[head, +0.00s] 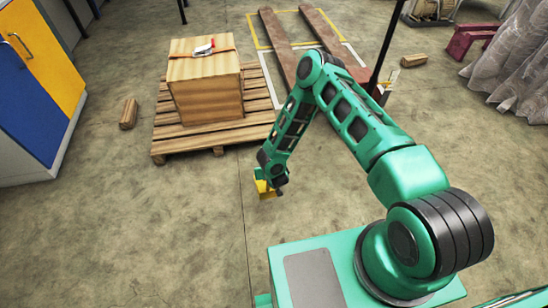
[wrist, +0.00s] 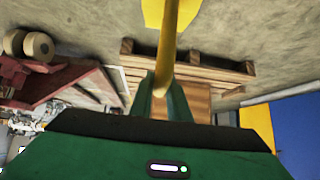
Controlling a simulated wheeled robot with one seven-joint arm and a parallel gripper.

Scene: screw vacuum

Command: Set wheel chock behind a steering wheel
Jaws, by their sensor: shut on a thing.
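My gripper (head: 270,181) is low over the concrete floor, in front of the pallet, in the head view. It is shut on a yellow thing (head: 264,188), which I take to be the wheel chock. In the wrist view my gripper (wrist: 164,92) has its two green fingers around a yellow bar of the chock (wrist: 175,45). The bar leads up to a wider yellow part at the top edge, which is cut off. Two round tan wheel-like parts (wrist: 28,45) show at the left there, beside a dark red structure; I cannot tell whether either is the steering wheel.
A wooden crate (head: 206,90) with a small red-and-white thing on top stands on a wooden pallet (head: 190,145). Reddish-brown beams (head: 278,45) lie behind my arm. A blue-and-yellow cabinet (head: 38,75) stands left. The floor (head: 130,230) at front left is clear.

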